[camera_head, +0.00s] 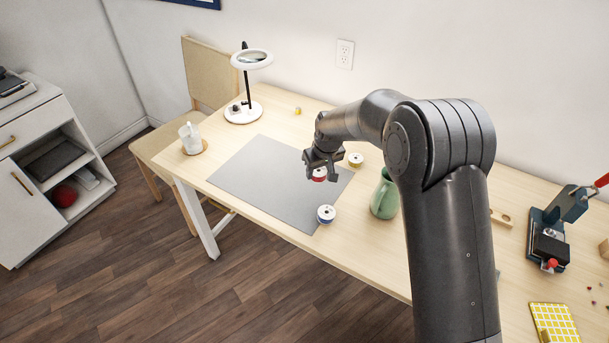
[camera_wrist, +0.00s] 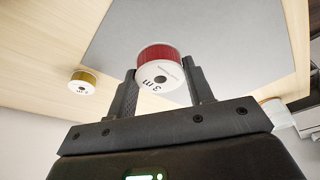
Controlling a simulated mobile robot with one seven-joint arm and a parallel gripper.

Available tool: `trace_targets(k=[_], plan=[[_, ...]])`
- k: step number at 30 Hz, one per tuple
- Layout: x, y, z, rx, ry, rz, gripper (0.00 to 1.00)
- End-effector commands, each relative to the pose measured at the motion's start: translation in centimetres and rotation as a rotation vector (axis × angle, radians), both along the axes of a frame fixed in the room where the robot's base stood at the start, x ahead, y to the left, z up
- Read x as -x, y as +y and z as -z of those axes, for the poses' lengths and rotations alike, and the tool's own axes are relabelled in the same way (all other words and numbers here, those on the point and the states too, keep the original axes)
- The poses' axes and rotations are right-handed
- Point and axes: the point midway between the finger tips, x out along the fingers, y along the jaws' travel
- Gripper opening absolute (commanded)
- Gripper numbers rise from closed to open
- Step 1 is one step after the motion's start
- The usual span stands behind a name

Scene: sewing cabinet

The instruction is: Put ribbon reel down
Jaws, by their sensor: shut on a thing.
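A red ribbon reel (camera_head: 319,174) with white flanges is between the two fingers of my gripper (camera_head: 320,166), over the grey mat (camera_head: 255,175). In the wrist view the red reel (camera_wrist: 161,54) sits between the dark finger pads, its white face marked "3 m". My gripper is shut on it. I cannot tell whether the reel touches the mat or hangs just above it.
A green jug (camera_head: 385,197) stands right of the mat, close to my arm. A white mug (camera_head: 190,139) and a ring lamp (camera_head: 246,110) stand at the left of the table. Most of the mat's left half is bare.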

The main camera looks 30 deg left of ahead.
Motion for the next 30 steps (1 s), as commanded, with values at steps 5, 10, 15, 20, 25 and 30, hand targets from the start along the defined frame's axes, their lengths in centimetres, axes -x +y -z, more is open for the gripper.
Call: trace_targets(k=[5,10,15,20,25,30], plan=[[-1.0,-3.6,-2.2,-0.002,-0.001,0.004,0.26],[-1.4,-5.4,-3.5,-0.001,-0.001,0.002,0.26],[-1.6,-6.0,-6.6,-0.003,-0.004,0.001,0.26],[-1.6,-6.0,-10.7,-0.003,-0.005,0.000,0.26],[-1.6,-6.1,-14.8,-0.002,-0.004,0.001,0.26],[-3.8,-8.2,-14.8,0.004,0.002,-0.003,0.26]])
